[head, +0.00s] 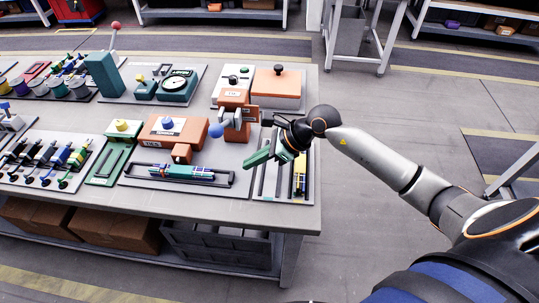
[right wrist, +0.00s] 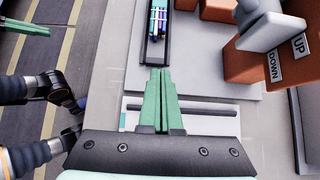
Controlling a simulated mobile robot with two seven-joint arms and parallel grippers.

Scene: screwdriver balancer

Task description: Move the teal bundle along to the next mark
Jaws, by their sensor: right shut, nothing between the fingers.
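The teal bundle (head: 182,172), teal with blue and white bands, lies in a narrow dark tray (head: 228,181) in front of an orange press. In the right wrist view the bundle (right wrist: 158,22) lies in that tray beyond my fingertips. My right gripper (head: 257,158) is shut and empty, to the right of the bundle and apart from it; its green fingers (right wrist: 160,75) lie together in the right wrist view. Green fingers at the upper left of that view look like my left gripper (right wrist: 25,29), partly cut off. The marks are too small to make out.
A yellow and black bundle (head: 300,174) lies in a rack at the table's right end. The orange press (head: 172,132) with blue-knobbed lever (head: 216,131) stands close behind the tray. Several tools (head: 48,157) lie at the left. Bare table shows along the front edge.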

